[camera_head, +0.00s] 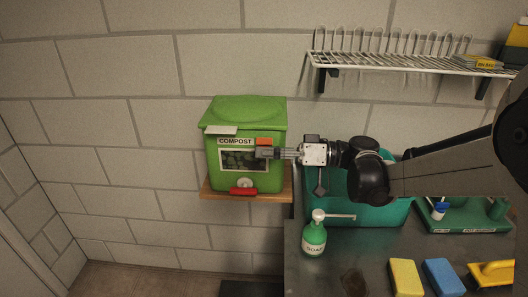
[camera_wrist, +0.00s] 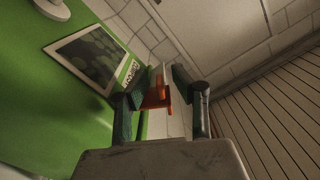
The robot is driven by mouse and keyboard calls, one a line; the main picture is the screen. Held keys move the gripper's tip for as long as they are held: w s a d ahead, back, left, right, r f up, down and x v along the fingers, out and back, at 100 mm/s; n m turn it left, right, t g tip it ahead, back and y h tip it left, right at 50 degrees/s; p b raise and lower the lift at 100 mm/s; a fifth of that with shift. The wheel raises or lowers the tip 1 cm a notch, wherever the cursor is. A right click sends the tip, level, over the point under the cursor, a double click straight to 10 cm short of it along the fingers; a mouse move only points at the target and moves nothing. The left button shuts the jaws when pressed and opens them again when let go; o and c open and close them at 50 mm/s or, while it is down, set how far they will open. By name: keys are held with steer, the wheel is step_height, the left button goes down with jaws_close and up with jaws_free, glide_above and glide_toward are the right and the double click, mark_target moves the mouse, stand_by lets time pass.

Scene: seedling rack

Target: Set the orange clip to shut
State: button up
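The orange clip (camera_head: 264,141) is on the front of a green compost bin (camera_head: 246,115), at the upper right beside the "COMPOST" label. In the wrist view the orange clip (camera_wrist: 157,98) shows between the two fingers, nearer the left one. My gripper (camera_head: 262,153) is at the bin's front, just below the clip in the head view. In the wrist view my gripper (camera_wrist: 161,86) has its fingers apart, with the clip in the gap. I cannot tell whether either finger touches the clip. The clip's lower part is partly hidden.
The bin stands on a wooden wall shelf (camera_head: 217,194), with a red piece (camera_head: 243,191) low on its front. A teal tub (camera_head: 380,214) and a green soap bottle (camera_head: 314,237) are at the right, below my arm. A wire rack (camera_head: 400,63) hangs above.

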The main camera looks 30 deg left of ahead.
mark_target(265, 131)
steer(key=shift+s+a, duration=0.1)
steer(key=shift+a, duration=0.05)
jaws_close()
steer(key=shift+r, duration=0.1)
stand_by(0.3)
steer(key=m, duration=0.2)
steer(key=r+m+b, duration=0.1)
steer(key=r+m, duration=0.1)
steer(key=m, duration=0.1)
steer(key=shift+w+a+m, duration=0.25)
steer(key=shift+w+m, duration=0.05)
steer(key=shift+w, duration=0.1)
steer(key=m, duration=0.2)
steer(key=w+r+m+b, duration=0.1)
steer(key=shift+a+r, duration=0.1)
steer(key=shift+a, duration=0.2)
steer(key=shift+w+a+r+m, duration=0.15)
steer(key=shift+w+r+m, duration=0.1)
steer(key=shift+m, duration=0.55)
steer(key=shift+w+a+r+m, duration=0.1)
steer(key=shift+w+m, duration=0.1)
steer(key=shift+m, duration=0.6)
